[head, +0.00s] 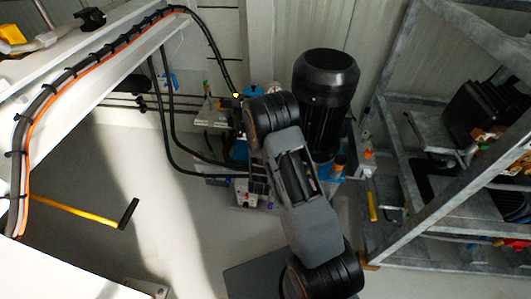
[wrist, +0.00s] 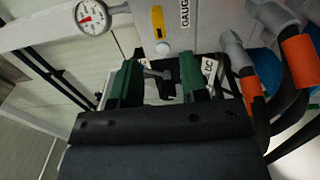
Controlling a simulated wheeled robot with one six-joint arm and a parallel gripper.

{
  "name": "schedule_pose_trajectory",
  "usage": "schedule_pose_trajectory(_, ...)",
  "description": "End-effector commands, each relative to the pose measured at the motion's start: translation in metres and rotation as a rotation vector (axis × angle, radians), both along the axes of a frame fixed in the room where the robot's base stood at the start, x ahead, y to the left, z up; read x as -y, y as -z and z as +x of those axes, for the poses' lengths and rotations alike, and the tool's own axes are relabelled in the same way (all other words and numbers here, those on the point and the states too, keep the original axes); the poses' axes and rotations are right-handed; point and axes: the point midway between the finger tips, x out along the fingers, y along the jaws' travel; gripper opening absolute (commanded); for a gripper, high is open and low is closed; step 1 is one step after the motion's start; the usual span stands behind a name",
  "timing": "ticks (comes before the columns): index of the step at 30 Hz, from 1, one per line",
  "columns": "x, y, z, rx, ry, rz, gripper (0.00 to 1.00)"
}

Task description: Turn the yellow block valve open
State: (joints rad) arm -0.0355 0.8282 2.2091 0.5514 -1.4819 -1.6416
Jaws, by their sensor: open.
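In the wrist view, a yellow handle (wrist: 158,22) stands upright on a pale grey block (wrist: 200,30), beside a label reading GAUGE. My gripper (wrist: 160,72) has green fingers, open, below that handle and in front of the block. A small grey fitting (wrist: 160,76) shows between the fingers; I cannot tell if they touch it. Part of another label (wrist: 209,68) shows by the right finger, mostly hidden. I cannot tell which part is the block valve's handle. In the head view my arm hides the gripper's tips and the valve.
A round gauge (wrist: 92,17) stands left of the block. Orange-sleeved hoses (wrist: 299,62) run close on the right. In the head view, a black motor (head: 325,85) stands beside my arm, with a metal rack (head: 400,190) to the right. Open floor (head: 160,200) lies left.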

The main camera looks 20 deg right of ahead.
Motion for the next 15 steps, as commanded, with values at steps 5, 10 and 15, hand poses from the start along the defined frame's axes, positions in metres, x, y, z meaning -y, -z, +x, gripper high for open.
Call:
schedule_pose_trajectory(5, -0.016, -0.001, -0.026, -0.002, -0.004, -0.001, 0.40)
schedule_pose_trajectory(10, -0.024, 0.000, -0.041, 0.000, -0.002, 0.000, 0.40)
schedule_pose_trajectory(15, -0.027, 0.000, -0.047, 0.000, -0.001, 0.001, 0.40)
